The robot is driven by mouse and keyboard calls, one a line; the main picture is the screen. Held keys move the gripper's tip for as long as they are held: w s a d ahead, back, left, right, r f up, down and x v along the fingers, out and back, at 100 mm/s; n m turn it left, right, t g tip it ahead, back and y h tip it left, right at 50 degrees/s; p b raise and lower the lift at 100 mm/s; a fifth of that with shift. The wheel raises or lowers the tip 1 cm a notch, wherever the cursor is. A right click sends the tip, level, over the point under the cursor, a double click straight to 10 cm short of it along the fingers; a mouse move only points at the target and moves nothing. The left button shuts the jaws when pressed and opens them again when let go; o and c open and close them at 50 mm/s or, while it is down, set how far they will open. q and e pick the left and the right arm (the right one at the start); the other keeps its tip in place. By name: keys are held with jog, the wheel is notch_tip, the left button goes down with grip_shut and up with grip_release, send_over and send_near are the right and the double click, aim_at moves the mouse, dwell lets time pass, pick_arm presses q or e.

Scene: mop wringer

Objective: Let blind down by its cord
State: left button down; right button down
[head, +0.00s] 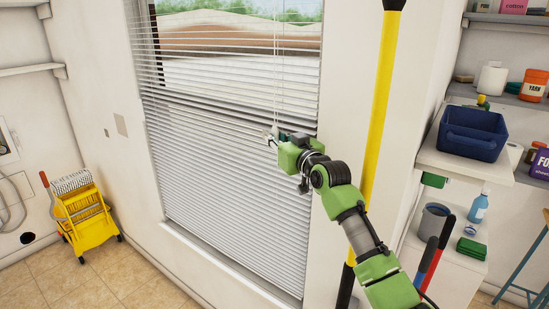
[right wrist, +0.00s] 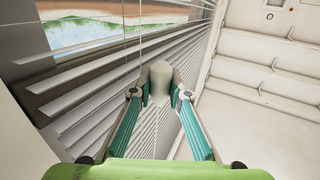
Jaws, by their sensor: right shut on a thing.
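The window blind (head: 225,150) hangs over the window, its white slats covering most of the opening down to near the sill. Its pale cord (head: 276,70) hangs in front of the slats on the right side. My right gripper (head: 271,138) is in front of the blind at the cord. In the right wrist view my right gripper (right wrist: 160,93) has a whitish cord pull (right wrist: 160,78) between its teal fingers and is shut on it. Slats of the blind (right wrist: 90,100) run close beside the left finger there. My left gripper is not in view.
A yellow pole (head: 381,100) stands right of the window, close to my right arm. A yellow mop wringer bucket (head: 88,225) stands on the floor at left. A blue bin (head: 472,133) sits on a shelf at right. The tiled floor between bucket and window looks clear.

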aim_at(275, 121)
notch_tip(275, 121, up, 4)
jog(key=shift+f+p, duration=0.15)
jog(key=shift+p, duration=0.4)
jog(key=shift+r, duration=0.25)
jog(key=shift+r, duration=0.1)
jog(key=c, duration=1.9)
grip_release()
jog(key=shift+f, duration=0.2)
